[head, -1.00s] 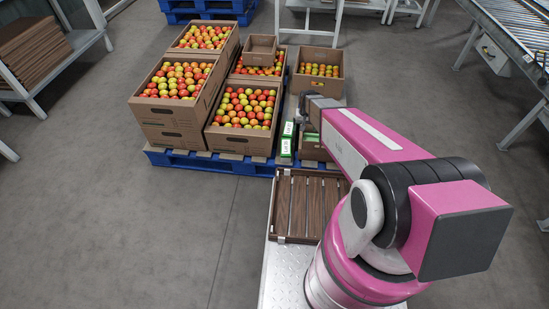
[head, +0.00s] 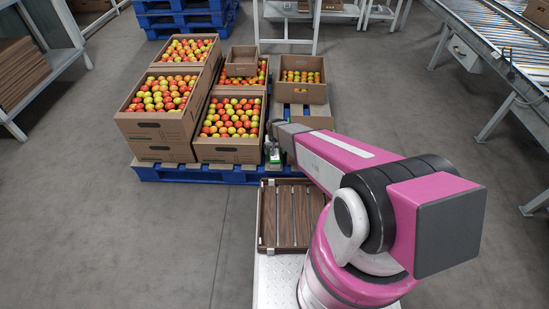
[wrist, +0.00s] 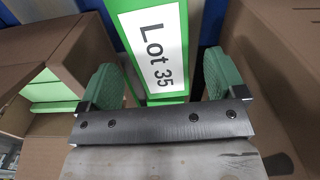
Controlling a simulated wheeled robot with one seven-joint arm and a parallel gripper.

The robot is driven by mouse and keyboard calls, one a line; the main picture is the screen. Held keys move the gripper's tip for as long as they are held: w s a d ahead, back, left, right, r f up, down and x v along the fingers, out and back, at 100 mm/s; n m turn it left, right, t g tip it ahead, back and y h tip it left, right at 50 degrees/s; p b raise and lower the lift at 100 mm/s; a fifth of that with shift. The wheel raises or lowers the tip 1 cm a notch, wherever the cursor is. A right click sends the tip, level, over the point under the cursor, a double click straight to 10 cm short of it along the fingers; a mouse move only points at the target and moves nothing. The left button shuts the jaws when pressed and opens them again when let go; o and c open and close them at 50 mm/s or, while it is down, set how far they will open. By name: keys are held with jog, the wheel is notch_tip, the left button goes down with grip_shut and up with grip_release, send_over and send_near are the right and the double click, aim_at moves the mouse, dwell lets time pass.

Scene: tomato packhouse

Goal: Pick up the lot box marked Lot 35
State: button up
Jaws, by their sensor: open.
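The green lot box (wrist: 144,6) with a white "Lot 35" label is in the upper middle of the wrist view. My gripper (wrist: 163,78) is open, with one green finger pad on each side of the box. There seems to be a gap at both pads; I cannot tell whether either one touches. In the head view, a small part of a green box (head: 273,154) shows by the end of my arm, at the pallet's near edge; my arm hides most of that spot.
Cardboard boxes of tomatoes (head: 228,150) crowd the blue pallet (head: 205,173). In the wrist view, cardboard walls stand close on both sides, and green and white items (wrist: 52,92) sit at left. A brown slatted tray (head: 267,220) lies nearer. Floor at left is clear.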

aim_at(275, 156)
notch_tip(275, 156, down, 4)
jog(key=shift+s+f, duration=0.15)
jog(key=shift+f, duration=0.05)
jog(key=c, duration=1.1)
jog(key=shift+c, duration=0.2)
jog(key=shift+r, duration=0.2)
